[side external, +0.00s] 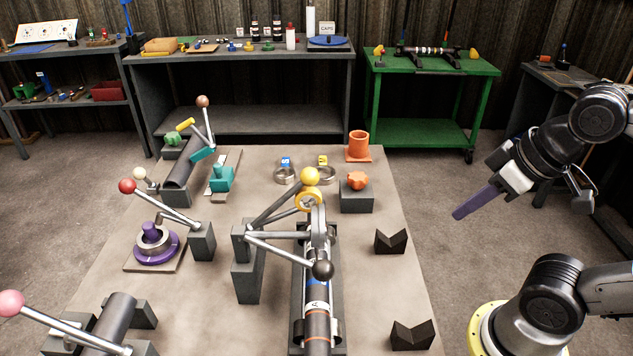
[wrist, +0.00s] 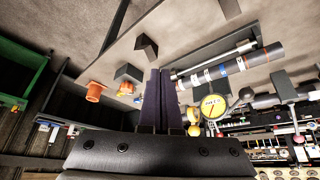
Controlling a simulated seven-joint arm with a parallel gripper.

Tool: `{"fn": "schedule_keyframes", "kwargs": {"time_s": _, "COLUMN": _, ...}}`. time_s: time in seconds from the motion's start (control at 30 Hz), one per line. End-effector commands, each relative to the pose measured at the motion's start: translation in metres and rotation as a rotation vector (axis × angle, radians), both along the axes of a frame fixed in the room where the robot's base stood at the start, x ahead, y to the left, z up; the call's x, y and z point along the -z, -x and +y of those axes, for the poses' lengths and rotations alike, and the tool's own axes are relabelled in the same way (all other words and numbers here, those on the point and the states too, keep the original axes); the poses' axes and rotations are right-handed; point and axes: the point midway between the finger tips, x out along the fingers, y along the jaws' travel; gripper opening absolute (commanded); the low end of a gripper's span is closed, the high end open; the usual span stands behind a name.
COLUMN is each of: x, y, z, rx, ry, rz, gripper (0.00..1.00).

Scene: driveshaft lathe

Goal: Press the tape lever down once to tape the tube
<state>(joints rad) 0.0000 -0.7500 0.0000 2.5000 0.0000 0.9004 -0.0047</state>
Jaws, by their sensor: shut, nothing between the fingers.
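My gripper (side external: 478,202) has long purple fingers. It is raised at the right of the side view, pointing down and left, apart from everything. In the wrist view the fingers (wrist: 162,100) lie together and empty. The dark tube (side external: 318,320) with coloured bands lies in the centre fixture; it also shows in the wrist view (wrist: 230,68). At its far end is a yellow disc (side external: 308,202), seen face-on in the wrist view (wrist: 214,104). A raised lever with a yellow knob (side external: 310,176) rises beside it; a black-knobbed lever (side external: 322,270) sits nearer. I cannot tell surely which is the tape lever.
Two black V-blocks (side external: 391,241) stand between the fixture and my arm. An orange knob on a grey block (side external: 356,197) and an orange cup (side external: 358,147) stand farther back. A red-knobbed lever (side external: 127,186) and a pink-knobbed lever (side external: 10,303) are at left.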

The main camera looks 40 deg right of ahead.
Motion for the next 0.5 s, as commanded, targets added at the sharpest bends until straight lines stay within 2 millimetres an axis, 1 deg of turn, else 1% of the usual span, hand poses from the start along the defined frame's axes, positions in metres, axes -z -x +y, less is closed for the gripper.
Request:
{"fn": "schedule_keyframes", "kwargs": {"time_s": 0.1, "x": 0.002, "y": 0.007, "z": -0.002, "rx": -0.031, "ry": 0.027, "rz": 0.037, "gripper": 0.00}}
{"fn": "schedule_keyframes", "kwargs": {"time_s": 0.13, "x": -0.004, "y": 0.007, "z": -0.004, "rx": -0.044, "ry": 0.044, "rz": 0.040, "gripper": 0.00}}
{"fn": "schedule_keyframes", "kwargs": {"time_s": 0.27, "x": -0.037, "y": 0.000, "z": -0.016, "rx": -0.094, "ry": 0.128, "rz": 0.048, "gripper": 0.00}}
{"fn": "schedule_keyframes", "kwargs": {"time_s": 0.37, "x": -0.067, "y": -0.015, "z": -0.023, "rx": -0.146, "ry": 0.198, "rz": 0.074, "gripper": 0.00}}
{"fn": "schedule_keyframes", "kwargs": {"time_s": 0.5, "x": -0.104, "y": -0.040, "z": -0.029, "rx": -0.218, "ry": 0.291, "rz": 0.119, "gripper": 0.00}}
